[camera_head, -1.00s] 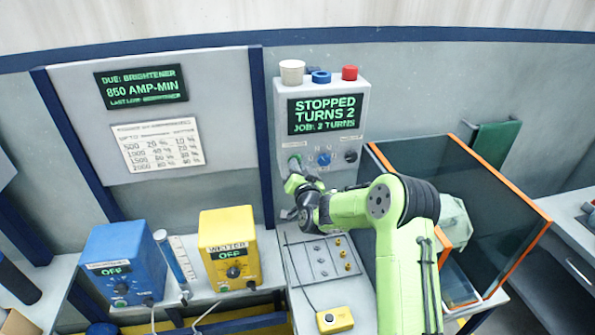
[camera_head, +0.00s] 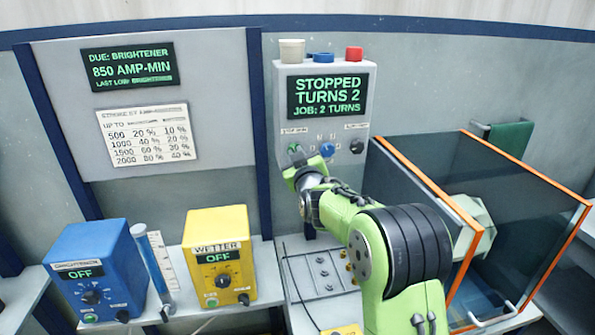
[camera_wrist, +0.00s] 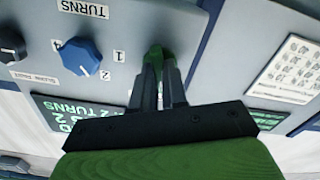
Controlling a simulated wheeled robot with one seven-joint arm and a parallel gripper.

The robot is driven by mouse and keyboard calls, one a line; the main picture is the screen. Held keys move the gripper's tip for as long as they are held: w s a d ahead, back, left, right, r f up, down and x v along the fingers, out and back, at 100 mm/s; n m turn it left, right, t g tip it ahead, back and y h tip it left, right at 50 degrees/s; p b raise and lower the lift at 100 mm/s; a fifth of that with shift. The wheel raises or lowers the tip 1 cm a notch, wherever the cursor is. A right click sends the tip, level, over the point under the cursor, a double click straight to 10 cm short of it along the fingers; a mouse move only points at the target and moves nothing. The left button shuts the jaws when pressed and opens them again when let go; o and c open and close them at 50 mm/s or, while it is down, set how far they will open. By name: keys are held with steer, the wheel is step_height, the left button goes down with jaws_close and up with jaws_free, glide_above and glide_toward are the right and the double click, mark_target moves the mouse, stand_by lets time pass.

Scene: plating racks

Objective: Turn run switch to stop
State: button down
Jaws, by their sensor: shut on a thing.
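The run switch is a green knob (camera_head: 294,148) at the left of a row of controls on the grey control box (camera_head: 366,100). Its small label above is too blurred to read surely. The box's display (camera_head: 325,97) reads "STOPPED TURNS 2 JOB: 2 TURNS". My gripper (camera_head: 298,158) is at the green knob, its fingers mostly hidden in the head view. In the wrist view my gripper (camera_wrist: 160,70) has its two dark fingers shut on the green knob (camera_wrist: 154,53). Which way the knob points is hard to tell.
A blue turns knob (camera_head: 327,149) and a black knob (camera_head: 357,146) sit right of the switch. A glass tank with orange edges (camera_head: 430,185) stands right of the box. Blue (camera_head: 97,265) and yellow (camera_head: 221,255) units, both reading OFF, stand at left.

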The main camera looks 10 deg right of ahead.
steer(key=shift+f+n+b, duration=0.1)
steer(key=shift+n+b, duration=0.95)
steer(key=shift+n, duration=0.15)
steer(key=c, duration=1.2)
jaws_free()
steer(key=shift+o, duration=0.2)
steer(key=s+b, duration=0.2)
steer(key=s, duration=1.3)
steer(key=shift+s+b, duration=0.35)
steer(key=shift+s, duration=0.05)
